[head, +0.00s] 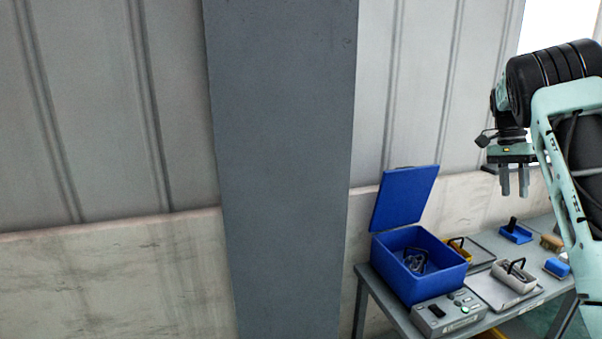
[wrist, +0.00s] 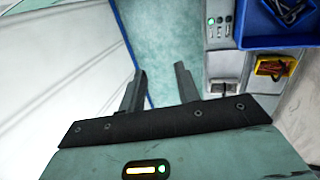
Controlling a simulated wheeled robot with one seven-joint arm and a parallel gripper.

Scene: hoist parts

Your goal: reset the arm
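My gripper (head: 514,192) hangs in the air at the right of the head view, fingers pointing down, above the workbench (head: 395,310). Its two fingers stand apart with nothing between them.
A blue box (head: 398,277) with its lid (head: 405,197) raised holds dark metal parts. A control box (head: 449,312) stands in front. A grey pillar (head: 280,150) rises leftward.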

